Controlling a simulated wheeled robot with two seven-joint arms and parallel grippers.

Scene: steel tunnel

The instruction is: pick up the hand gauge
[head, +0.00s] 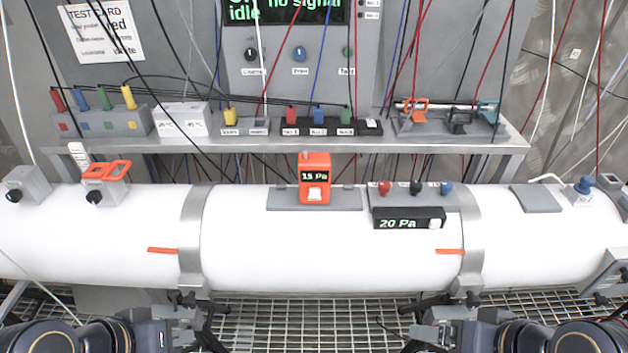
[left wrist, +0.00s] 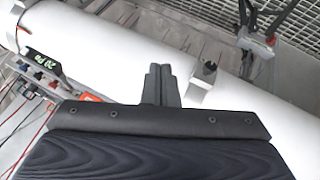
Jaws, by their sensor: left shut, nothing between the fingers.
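The hand gauge (head: 315,185) is an orange box with a dark display reading 15 Pa. It stands upright on a grey plate on top of the white pipe, near the middle of the head view. In the left wrist view only an orange bit (left wrist: 90,98) shows behind my gripper. My left gripper (head: 208,324) is low in the head view, in front of the pipe and apart from the gauge. In the left wrist view its dark fingers (left wrist: 158,84) are together and empty. My right gripper is low at the right of the head view; its fingers are unclear.
A black 20 Pa display (head: 408,218) sits on the pipe just right of the gauge. Grey bands (head: 193,238) circle the white pipe (head: 330,245). Thin cables hang across the view. A shelf (head: 260,145) with coloured plugs runs behind. Floor grating lies below.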

